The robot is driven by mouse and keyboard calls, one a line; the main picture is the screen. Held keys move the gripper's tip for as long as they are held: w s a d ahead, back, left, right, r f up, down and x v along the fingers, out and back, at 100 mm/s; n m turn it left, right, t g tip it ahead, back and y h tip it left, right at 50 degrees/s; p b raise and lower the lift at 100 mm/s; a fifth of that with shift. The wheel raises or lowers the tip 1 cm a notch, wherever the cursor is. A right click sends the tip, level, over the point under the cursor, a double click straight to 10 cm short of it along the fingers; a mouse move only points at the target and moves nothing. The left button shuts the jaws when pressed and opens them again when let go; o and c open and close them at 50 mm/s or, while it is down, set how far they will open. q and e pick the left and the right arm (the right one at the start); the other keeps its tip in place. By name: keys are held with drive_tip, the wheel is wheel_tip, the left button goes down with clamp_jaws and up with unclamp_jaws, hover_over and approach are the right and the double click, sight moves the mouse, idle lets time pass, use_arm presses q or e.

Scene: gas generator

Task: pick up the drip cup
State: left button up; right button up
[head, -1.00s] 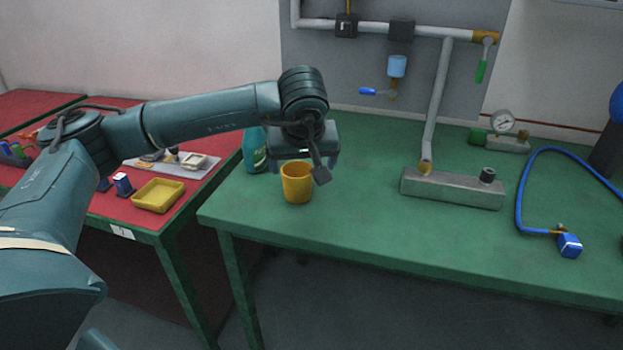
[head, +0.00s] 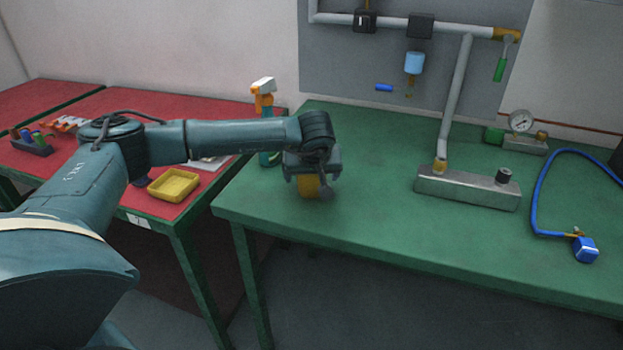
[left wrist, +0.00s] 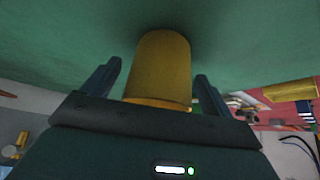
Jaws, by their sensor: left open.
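The drip cup is a yellow cup (head: 309,187) on the green table, near its left end. In the head view most of it is hidden behind my left gripper (head: 312,185). In the left wrist view the cup (left wrist: 160,70) stands between the two dark fingers of my left gripper (left wrist: 158,80). The fingers are open, with a gap on each side of the cup. My right gripper is not in view.
The green table (head: 370,225) holds a metal manifold block (head: 467,188), a pressure gauge (head: 521,122) and a blue hose (head: 537,190). A spray bottle (head: 264,100) stands behind my left wrist. A yellow tray (head: 174,185) sits on the red table. The table's front middle is clear.

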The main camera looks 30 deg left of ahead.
use_arm(q)
drive_tip(key=shift+w+a+f, duration=0.15)
drive_tip(key=shift+f, duration=0.2)
drive_tip(key=shift+c, duration=0.4)
drive_tip(key=c, duration=1)
